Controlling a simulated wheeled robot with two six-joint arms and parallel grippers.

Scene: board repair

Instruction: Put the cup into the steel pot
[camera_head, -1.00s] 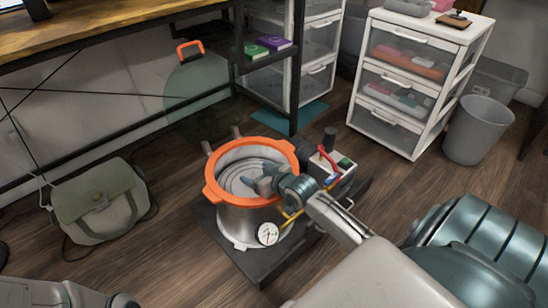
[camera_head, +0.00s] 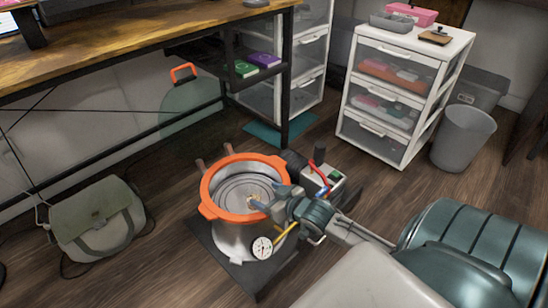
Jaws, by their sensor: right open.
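The steel pot (camera_head: 232,238) stands on a dark base plate in the middle of the head view. It has a wide orange rim and a gauge on its front. My right gripper (camera_head: 268,194) is open at the pot's right rim, with its fingers reaching over the opening. A small pale, yellowish patch (camera_head: 256,200) shows inside the pot close to the fingers. I cannot tell whether it is the cup or a reflection. No cup shows clearly anywhere else. My left gripper is not in view.
A pump unit (camera_head: 326,180) with a red handle and hoses stands right of the pot, close to my right arm. A green-grey bag (camera_head: 98,218) lies at left. A white drawer unit (camera_head: 403,92) and a grey bin (camera_head: 463,138) stand at the back right. A desk (camera_head: 130,42) overhangs the back left.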

